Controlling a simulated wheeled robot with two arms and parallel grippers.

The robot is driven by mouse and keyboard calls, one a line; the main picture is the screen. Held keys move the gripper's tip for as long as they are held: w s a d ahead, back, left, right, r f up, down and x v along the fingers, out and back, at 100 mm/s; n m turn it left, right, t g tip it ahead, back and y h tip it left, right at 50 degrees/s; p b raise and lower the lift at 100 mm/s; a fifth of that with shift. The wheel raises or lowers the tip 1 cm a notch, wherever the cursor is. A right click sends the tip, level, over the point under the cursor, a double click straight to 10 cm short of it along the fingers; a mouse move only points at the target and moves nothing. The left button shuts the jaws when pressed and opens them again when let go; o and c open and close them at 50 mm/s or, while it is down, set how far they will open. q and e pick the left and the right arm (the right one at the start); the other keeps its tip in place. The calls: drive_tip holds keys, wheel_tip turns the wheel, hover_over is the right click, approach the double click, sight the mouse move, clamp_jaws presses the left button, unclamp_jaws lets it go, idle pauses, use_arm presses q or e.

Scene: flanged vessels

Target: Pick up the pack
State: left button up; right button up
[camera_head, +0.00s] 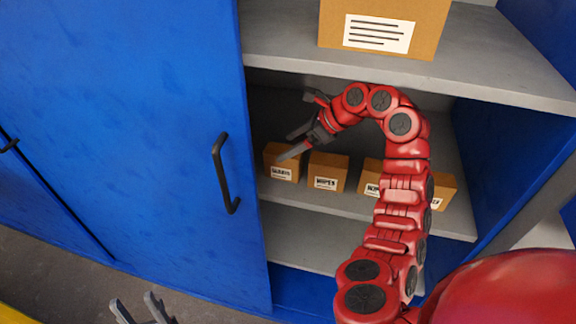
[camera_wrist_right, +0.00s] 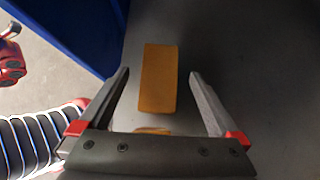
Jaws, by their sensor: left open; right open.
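Several small brown labelled packs stand in a row on the middle shelf in the head view: a leftmost pack (camera_head: 280,174), a second pack (camera_head: 327,171) whose label seems to read WIPES, a third (camera_head: 371,177) and a fourth (camera_head: 445,189), the last two partly behind my right arm. My right gripper (camera_head: 284,149) is open and empty near the leftmost pack. In the right wrist view an orange-brown pack (camera_wrist_right: 158,80) lies beyond and between the open fingertips (camera_wrist_right: 159,74), apart from both. My left gripper (camera_head: 138,302) is open at the bottom edge.
A blue cabinet door (camera_head: 130,120) with a black handle (camera_head: 224,172) is left of the shelves. The upper shelf (camera_head: 490,65) carries a large labelled box (camera_head: 390,20) above my right arm. A lower shelf (camera_head: 300,240) looks bare where visible.

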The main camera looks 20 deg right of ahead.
drive_tip(key=shift+s+d+r+h, duration=0.2)
drive_tip(key=shift+s+h, duration=0.05)
drive_tip(key=shift+h, duration=0.05)
drive_tip(key=shift+s+d+f, duration=0.1)
drive_tip(key=shift+s, duration=0.05)
drive_tip(key=p+x, duration=0.3)
drive_tip(key=x, duration=0.3)
drive_tip(key=shift+f, duration=0.25)
drive_tip(key=shift+w+a+f, duration=0.25)
drive_tip(key=shift+w+f, duration=0.05)
clamp_jaws()
